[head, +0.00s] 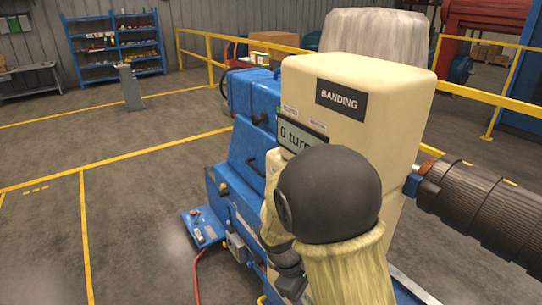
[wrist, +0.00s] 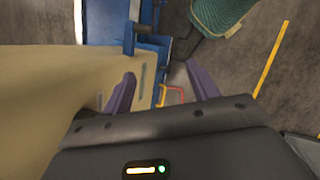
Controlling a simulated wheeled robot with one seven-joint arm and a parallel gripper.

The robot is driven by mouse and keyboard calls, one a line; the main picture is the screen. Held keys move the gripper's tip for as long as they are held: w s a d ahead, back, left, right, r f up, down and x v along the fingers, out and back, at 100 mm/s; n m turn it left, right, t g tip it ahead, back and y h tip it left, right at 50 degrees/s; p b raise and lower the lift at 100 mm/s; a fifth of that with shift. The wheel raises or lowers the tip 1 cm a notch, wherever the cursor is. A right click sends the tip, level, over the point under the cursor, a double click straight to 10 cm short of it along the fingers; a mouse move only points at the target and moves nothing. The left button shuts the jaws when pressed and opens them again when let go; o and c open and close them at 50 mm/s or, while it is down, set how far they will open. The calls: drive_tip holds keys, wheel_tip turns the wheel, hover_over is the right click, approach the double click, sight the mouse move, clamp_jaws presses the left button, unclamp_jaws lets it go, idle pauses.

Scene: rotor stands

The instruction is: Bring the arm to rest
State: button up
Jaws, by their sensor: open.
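My gripper (wrist: 160,70) shows in the wrist view with its two purple fingers spread apart and nothing held between them. The left finger is close to a cream surface (wrist: 50,75); I cannot tell if they touch. In the head view my arm, with a dark round joint and a tan sleeve, reaches up in front of the cream banding cabinet (head: 390,135).
A blue machine body (head: 250,135) stands left of the cabinet, with a blue pedal box (head: 203,227) on the floor. A dark ribbed roll (head: 485,205) is at the right. A green mesh item (wrist: 220,15) is at the top of the wrist view. Open floor (head: 140,215) lies left.

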drive_tip(key=s+d+r+m+t+y, duration=0.3)
drive_tip(key=s+d+r+m+y, duration=0.1)
drive_tip(key=m, duration=0.6)
drive_tip(key=shift+s+d+m+t+b, duration=0.35)
drive_tip(key=shift+s+d, duration=0.35)
drive_tip(key=shift+d, duration=0.45)
